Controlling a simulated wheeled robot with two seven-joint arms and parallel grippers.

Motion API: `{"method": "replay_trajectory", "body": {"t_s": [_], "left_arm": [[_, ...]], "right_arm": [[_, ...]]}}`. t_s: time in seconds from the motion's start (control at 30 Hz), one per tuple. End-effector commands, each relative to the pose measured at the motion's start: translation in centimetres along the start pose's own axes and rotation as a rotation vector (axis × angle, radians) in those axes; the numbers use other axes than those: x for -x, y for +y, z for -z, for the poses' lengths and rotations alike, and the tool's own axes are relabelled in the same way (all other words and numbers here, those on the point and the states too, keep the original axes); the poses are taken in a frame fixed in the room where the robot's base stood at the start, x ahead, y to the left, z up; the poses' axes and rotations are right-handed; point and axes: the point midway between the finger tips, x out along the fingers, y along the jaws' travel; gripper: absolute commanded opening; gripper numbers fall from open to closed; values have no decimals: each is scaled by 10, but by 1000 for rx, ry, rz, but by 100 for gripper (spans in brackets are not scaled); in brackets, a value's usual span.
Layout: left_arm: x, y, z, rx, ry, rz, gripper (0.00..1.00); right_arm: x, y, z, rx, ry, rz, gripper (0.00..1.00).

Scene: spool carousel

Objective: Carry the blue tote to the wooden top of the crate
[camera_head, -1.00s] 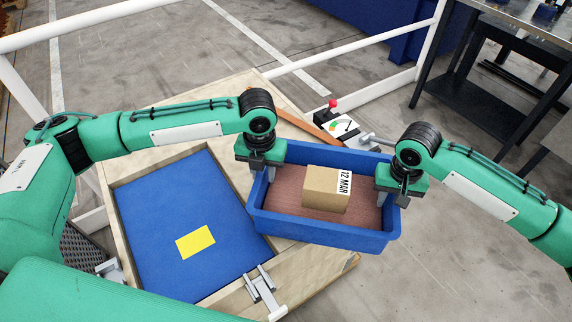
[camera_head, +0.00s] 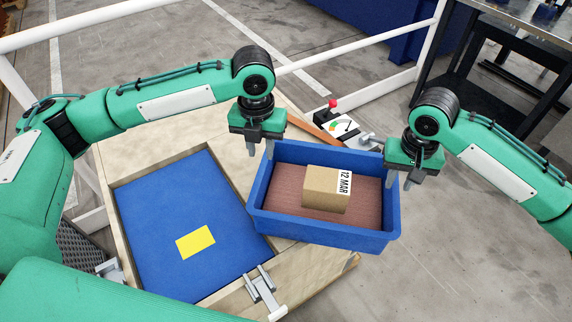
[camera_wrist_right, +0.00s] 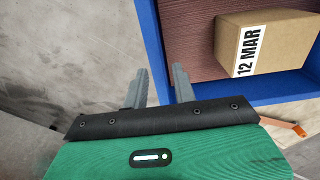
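The blue tote (camera_head: 318,232) sits at the right side of the wooden crate top (camera_head: 165,160), its left part over the wood and its right part appearing to reach past the crate's edge. The tote's underside is hidden.
A cardboard box (camera_head: 327,188) labelled "12 MAR" lies in the tote on a reddish-brown floor. A blue panel with a yellow patch (camera_head: 195,241) fills the crate's recess. A metal latch (camera_head: 262,290) is at the front. White rails (camera_head: 350,47) and a dark workbench (camera_head: 490,60) stand behind.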

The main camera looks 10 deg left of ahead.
Motion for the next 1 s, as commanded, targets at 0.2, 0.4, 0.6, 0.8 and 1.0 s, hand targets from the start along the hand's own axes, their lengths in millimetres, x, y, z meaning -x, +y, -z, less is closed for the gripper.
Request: {"method": "replay_trajectory", "body": {"t_s": [0.2, 0.4, 0.6, 0.8, 1.0], "left_arm": [[0, 0, 0, 0, 0, 0, 27], [0, 0, 0, 0, 0, 0, 27], [0, 0, 0, 0, 0, 0, 27], [0, 0, 0, 0, 0, 0, 27], [0, 0, 0, 0, 0, 0, 27]], "right_arm": [[34, 0, 0, 1, 2, 0, 27], [42, 0, 0, 1, -1, 0, 27], [42, 0, 0, 1, 0, -1, 27], [42, 0, 0, 1, 0, -1, 27], [41, 0, 0, 1, -1, -1, 27]]}}
